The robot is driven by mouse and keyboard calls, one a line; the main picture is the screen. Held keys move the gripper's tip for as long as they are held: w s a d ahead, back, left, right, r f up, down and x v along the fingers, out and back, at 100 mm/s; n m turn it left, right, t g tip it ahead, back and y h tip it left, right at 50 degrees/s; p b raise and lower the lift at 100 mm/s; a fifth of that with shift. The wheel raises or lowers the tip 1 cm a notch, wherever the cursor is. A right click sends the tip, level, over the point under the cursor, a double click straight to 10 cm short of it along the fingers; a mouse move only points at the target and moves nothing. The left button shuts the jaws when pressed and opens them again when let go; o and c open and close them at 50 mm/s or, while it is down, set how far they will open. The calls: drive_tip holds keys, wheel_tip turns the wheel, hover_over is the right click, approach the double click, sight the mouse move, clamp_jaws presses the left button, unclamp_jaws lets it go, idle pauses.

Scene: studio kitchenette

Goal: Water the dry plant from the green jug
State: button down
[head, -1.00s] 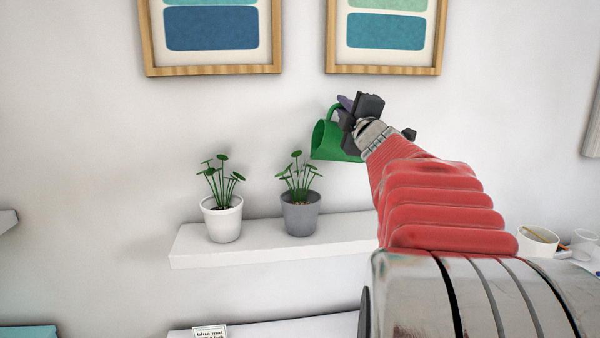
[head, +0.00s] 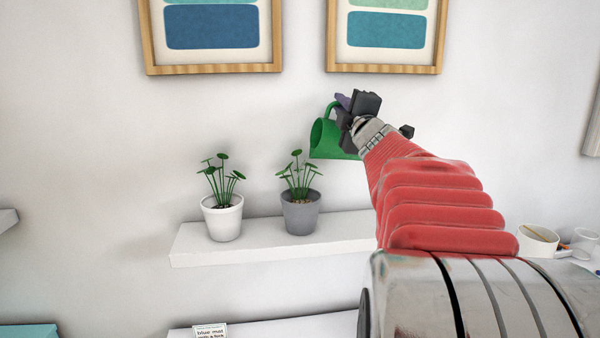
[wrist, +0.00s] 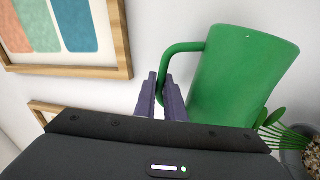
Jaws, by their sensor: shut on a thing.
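No water shows coming out. My gripper (head: 343,104) is shut on the jug's handle. In the wrist view the jug (wrist: 242,75) is at the right, with its handle at my gripper's fingers (wrist: 161,98). The white-potted plant (head: 222,217) stands left of the grey one. Both have green leaves; the soil in the grey pot looks lighter brown. The jug's inside is too dark to tell its contents.
Both pots stand on a white wall shelf (head: 270,252). A mug (head: 537,241) and other items stand at the lower right. A small card (head: 210,331) is below the shelf.

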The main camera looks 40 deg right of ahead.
drive_tip(key=shift+w+a+r+n+p, duration=0.2)
drive_tip(key=shift+a+n+p, duration=0.1)
drive_tip(key=shift+a, duration=0.2)
drive_tip(key=shift+w+a+r+n+p, duration=0.2)
drive_tip(key=shift+a+n, duration=0.1)
drive_tip(key=shift+a, duration=0.15)
idle(1.0)
drive_tip(key=d, duration=0.1)
drive_tip(key=s+d+f+m, duration=0.1)
drive_tip(key=d+m, duration=0.1)
drive_tip(key=d, duration=0.1)
drive_tip(key=shift+s+f, duration=0.3)
drive_tip(key=shift+f+m+h, duration=0.15)
drive_tip(key=shift+m+h, duration=0.15)
drive_tip(key=shift+m, duration=0.3)
drive_tip(key=shift+s+d+f+m+g, duration=0.25)
drive_tip(key=shift+d+f+m, duration=0.35)
drive_tip(key=shift+m, duration=0.15)
drive_tip(key=shift+s+d+f+m+g, duration=0.25)
drive_tip(key=shift+d+f+m, duration=0.35)
drive_tip(key=shift+m, duration=0.15)
drive_tip(key=shift+f, duration=0.1)
